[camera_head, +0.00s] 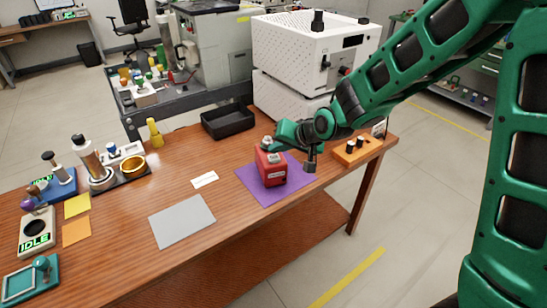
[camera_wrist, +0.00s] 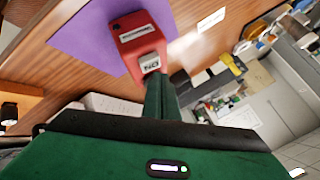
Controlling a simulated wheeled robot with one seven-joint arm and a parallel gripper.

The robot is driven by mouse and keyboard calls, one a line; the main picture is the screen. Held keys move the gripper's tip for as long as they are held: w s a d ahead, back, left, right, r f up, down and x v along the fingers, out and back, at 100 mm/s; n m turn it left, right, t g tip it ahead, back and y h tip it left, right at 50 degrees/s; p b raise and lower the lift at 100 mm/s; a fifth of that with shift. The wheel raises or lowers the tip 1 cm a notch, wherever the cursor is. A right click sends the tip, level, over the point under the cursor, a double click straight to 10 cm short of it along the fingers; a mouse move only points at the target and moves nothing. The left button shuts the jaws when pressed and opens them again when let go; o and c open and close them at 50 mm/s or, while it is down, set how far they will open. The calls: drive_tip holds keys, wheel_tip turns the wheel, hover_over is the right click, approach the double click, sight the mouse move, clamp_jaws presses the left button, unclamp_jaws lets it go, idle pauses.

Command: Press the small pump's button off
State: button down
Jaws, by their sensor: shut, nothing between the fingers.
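The small red pump (camera_head: 271,169) stands on a purple mat (camera_head: 250,184) on the wooden table. In the wrist view the red pump (camera_wrist: 137,45) shows a white label with dark text on its body and a small pale panel (camera_wrist: 150,63) that seems to read "ON", turned in the picture. My gripper (camera_head: 270,146) is shut and empty at the pump's top; its green fingers also show in the wrist view (camera_wrist: 160,85), with their tips close to that panel. Contact cannot be told. The button itself is not clearly seen, perhaps hidden by the fingers.
A black tray (camera_head: 228,121) and white stacked machines (camera_head: 305,50) stand behind the pump. An orange block with dark knobs (camera_head: 357,151) is to the right. A grey sheet (camera_head: 182,221) lies front left. Several devices, including one reading IDLE (camera_head: 38,232), fill the left end.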

sight(277, 159)
drive_tip(key=shift+r, duration=0.2)
drive_tip(key=shift+r, duration=2.4)
drive_tip(key=shift+d, duration=0.1)
drive_tip(key=s+d+r+m+g+h, duration=0.1)
drive_tip(key=s+d+h, duration=0.35)
drive_tip(key=d, duration=0.95)
drive_tip(key=s+d+r+m+g+h, duration=0.1)
drive_tip(key=s+d, duration=0.6)
drive_tip(key=d, duration=0.7)
drive_tip(key=s+d+m+g, duration=0.1)
drive_tip(key=s+d, duration=0.4)
drive_tip(key=s, duration=0.7)
drive_tip(key=s+d+m+g, duration=0.2)
drive_tip(key=s+d+g, duration=0.2)
drive_tip(key=s, duration=0.7)
drive_tip(key=shift+s+d+r, duration=0.25)
drive_tip(key=shift+s+d, duration=0.15)
drive_tip(key=shift+d, duration=0.4)
